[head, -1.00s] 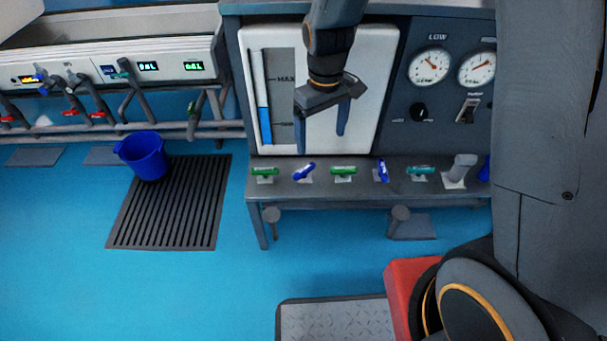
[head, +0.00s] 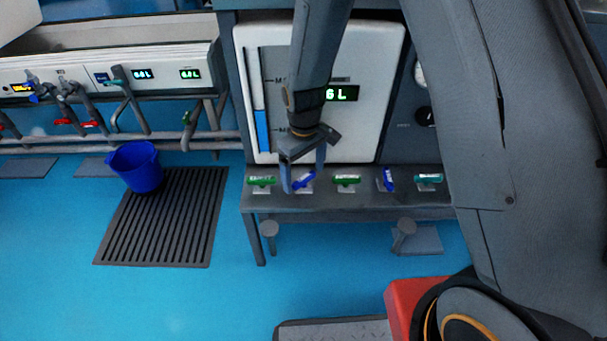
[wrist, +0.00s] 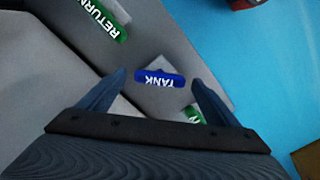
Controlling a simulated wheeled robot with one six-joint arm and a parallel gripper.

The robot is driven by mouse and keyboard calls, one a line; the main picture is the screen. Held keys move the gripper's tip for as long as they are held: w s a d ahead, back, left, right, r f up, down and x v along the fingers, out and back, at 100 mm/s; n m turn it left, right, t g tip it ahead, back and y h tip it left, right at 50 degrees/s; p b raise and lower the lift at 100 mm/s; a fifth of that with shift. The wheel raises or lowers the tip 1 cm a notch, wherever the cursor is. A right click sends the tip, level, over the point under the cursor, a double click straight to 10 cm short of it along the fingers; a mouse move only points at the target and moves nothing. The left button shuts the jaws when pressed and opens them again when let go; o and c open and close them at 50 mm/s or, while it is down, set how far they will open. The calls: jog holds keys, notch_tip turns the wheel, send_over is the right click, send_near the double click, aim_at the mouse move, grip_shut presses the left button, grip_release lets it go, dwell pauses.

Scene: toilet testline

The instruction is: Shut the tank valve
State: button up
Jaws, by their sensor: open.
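The tank valve has a blue handle labelled TANK (wrist: 160,78) on a grey square base, and it lies between my fingertips in the wrist view. In the head view the same blue handle (head: 304,181) sits tilted on the grey shelf, second from the left. My gripper (head: 304,180) is open and points down at this handle. In the wrist view its two fingers (wrist: 158,85) stand apart on either side of the handle, with gaps to both ends. I cannot tell whether the fingertips are level with the handle.
A green RETURN handle (wrist: 100,18) and another green handle (head: 346,180) flank it on the shelf (head: 330,203). A second blue handle (head: 388,178) and a teal handle (head: 428,179) are farther right. The white gauge panel (head: 368,100) stands behind. A blue bucket (head: 137,166) stands on a floor grate.

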jog(key=shift+f, duration=0.1)
jog(key=c, duration=1.1)
jog(key=shift+o, duration=0.2)
jog(key=shift+m+p, duration=0.4)
jog(key=shift+p, duration=0.2)
jog(key=m+p, duration=0.2)
jog(key=p, duration=0.1)
jog(key=shift+s+m, duration=0.1)
jog(key=shift+m, duration=0.3)
jog(key=shift+m+p, duration=1.95)
jog(key=shift+m, duration=0.25)
jog(key=o, duration=1.1)
jog(key=shift+c, duration=0.2)
